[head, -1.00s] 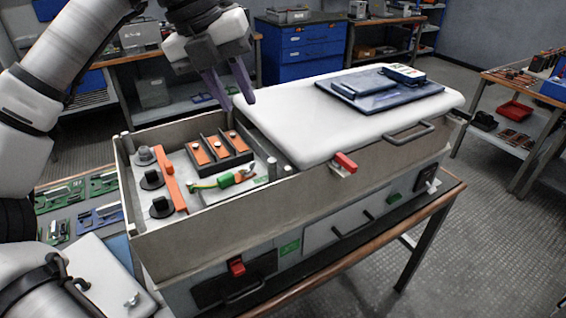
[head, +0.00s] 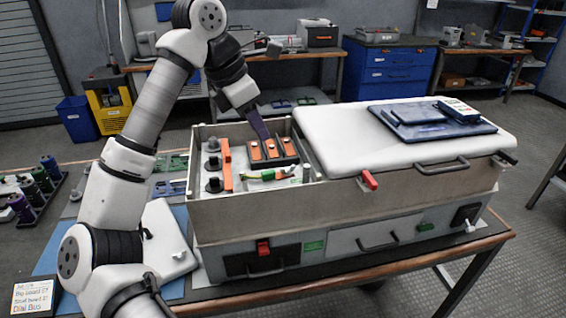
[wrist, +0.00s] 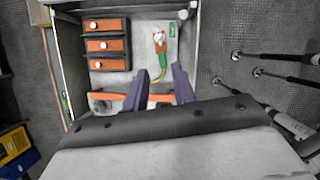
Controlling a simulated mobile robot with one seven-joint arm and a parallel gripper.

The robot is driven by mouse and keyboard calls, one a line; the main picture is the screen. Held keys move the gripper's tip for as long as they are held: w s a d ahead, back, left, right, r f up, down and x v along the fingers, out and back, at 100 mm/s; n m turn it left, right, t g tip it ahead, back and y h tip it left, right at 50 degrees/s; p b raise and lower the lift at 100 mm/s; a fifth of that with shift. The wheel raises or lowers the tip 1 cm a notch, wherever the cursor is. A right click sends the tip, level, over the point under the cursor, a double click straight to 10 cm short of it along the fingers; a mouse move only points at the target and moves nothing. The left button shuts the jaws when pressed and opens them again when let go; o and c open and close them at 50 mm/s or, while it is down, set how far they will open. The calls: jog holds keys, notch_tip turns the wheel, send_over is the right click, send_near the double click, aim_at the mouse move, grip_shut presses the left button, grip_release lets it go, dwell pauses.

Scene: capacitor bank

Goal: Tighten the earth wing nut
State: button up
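The green and yellow earth lead (head: 267,175) lies across the floor of the open bay, and its orange-red end is at the right. In the wrist view, the lead (wrist: 162,62) ends at a small pale metal fitting (wrist: 159,37), probably the earth wing nut; its wings are too small to make out. My gripper (head: 264,134) hangs above the bay near the row of orange-topped black blocks. In the wrist view, its two purple fingers (wrist: 160,82) are apart and empty, with part of the lead showing between them. The fitting lies beyond the fingertips.
Orange-topped blocks (head: 273,152), an orange bar (head: 226,165) and black posts (head: 214,185) share the bay. Its grey walls (head: 250,215) surround them. A white lid (head: 345,140) carrying a blue tray (head: 430,128) covers the right part.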

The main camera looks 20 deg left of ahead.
aim_at(282, 169)
jog(key=p+x, duration=0.1)
jog(key=x, duration=1)
jog(key=shift+d+f+p, duration=0.1)
jog(key=shift+f+p, duration=0.15)
jog(key=shift+p, duration=0.05)
grip_shut()
